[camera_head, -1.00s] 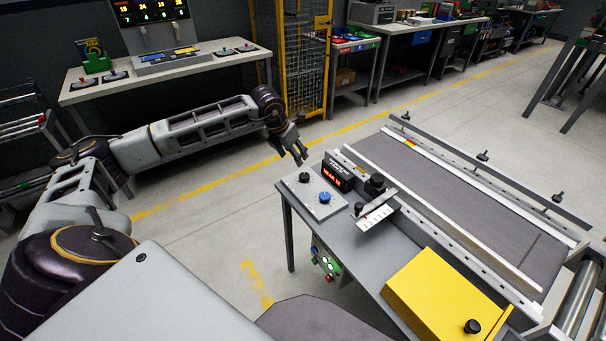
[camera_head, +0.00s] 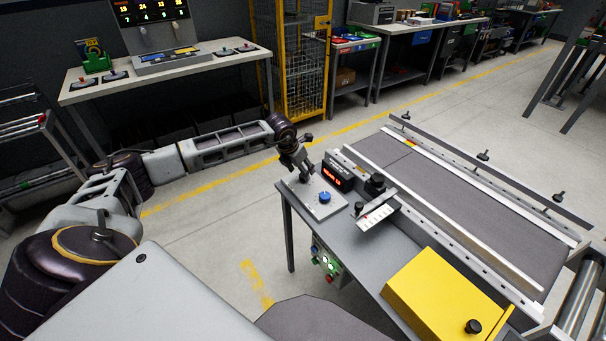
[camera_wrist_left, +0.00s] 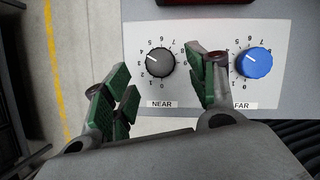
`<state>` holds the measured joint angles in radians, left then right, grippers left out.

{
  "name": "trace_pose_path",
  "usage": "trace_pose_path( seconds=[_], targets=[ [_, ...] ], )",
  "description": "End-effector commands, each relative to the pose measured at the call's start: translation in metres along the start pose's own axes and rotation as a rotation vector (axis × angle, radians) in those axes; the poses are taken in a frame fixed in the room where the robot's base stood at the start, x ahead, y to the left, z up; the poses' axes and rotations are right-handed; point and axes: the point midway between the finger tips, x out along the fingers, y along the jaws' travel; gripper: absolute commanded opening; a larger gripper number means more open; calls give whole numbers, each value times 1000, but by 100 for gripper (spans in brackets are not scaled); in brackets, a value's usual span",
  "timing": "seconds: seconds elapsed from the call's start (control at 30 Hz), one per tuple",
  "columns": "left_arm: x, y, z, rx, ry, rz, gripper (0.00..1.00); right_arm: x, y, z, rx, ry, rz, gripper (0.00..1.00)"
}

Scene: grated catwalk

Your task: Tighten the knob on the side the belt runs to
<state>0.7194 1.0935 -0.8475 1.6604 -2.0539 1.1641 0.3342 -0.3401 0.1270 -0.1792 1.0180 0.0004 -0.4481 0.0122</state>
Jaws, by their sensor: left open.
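A pale control panel (camera_head: 322,211) lies on the table's left end. In the left wrist view it carries a black knob (camera_wrist_left: 160,62) labelled NEAR and a blue knob (camera_wrist_left: 254,62) labelled FAR. Each pointer is near 4. The blue knob also shows in the head view (camera_head: 324,197); the black one is hidden behind my gripper there. My left gripper (camera_head: 303,174) is over the panel. In the wrist view its open green-padded fingers (camera_wrist_left: 167,88) straddle the area just below the black knob. The conveyor belt (camera_head: 450,190) has a seam near its far end. My right gripper is out of view.
A red-lit display (camera_head: 338,177) stands just behind the panel. A small scale plate (camera_head: 377,216) and a black clamp knob (camera_head: 375,184) are to its right. A yellow cover (camera_head: 445,294) sits at the front. Open floor lies left of the table.

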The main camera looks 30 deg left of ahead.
Motion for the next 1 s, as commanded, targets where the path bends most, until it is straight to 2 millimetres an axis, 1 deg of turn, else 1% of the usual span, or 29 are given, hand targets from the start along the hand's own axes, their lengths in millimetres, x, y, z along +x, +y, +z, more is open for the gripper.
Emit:
trace_pose_path(
  seconds=[0.1,0.3,0.47,0.7,0.73,0.77,1.0],
  targets=[
    [15,0,0,-1,1,0,57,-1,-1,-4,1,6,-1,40],
    [30,-1,0,0,0,-1,57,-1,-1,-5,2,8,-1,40],
    [34,0,0,0,0,0,57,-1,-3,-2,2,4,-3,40],
    [35,0,0,1,0,0,57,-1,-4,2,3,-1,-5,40],
    [34,0,0,1,0,0,56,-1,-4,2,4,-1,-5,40],
    [34,0,0,1,0,0,52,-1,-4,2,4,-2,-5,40],
    [34,0,0,0,0,0,21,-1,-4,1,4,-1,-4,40]
  ],
)
